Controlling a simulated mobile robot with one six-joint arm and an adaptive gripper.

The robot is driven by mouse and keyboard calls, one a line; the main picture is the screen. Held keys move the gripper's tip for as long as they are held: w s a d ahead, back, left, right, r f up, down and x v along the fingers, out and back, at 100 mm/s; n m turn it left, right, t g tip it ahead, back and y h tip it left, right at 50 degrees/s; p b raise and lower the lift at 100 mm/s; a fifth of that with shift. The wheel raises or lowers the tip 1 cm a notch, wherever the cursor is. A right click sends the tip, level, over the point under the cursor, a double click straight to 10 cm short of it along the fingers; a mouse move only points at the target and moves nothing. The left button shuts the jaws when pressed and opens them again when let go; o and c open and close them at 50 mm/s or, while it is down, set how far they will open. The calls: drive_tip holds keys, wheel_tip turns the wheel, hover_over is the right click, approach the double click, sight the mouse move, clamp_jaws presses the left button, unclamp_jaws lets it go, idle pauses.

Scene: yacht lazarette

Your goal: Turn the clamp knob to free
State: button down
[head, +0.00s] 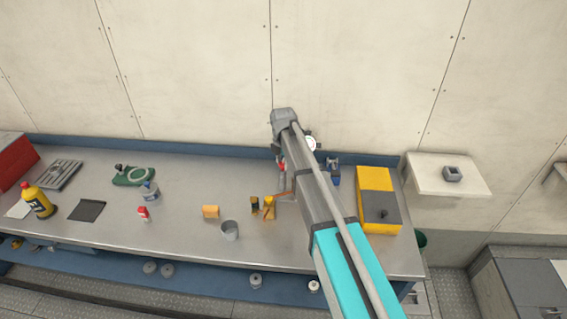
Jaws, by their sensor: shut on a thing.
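My arm rises from the lower right across the bench to a grey joint near the wall. It covers the part of the bench behind it. I cannot make out the clamp knob with certainty. A small blue and dark device (333,172) stands just right of the arm at the back of the bench.
A yellow-and-grey box (376,200) stands right of my arm. A white shelf (425,172) juts from the wall.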

drive_tip(key=shift+c, duration=1.5)
unclamp_jaws()
drive_tip(key=shift+m, duration=0.4)
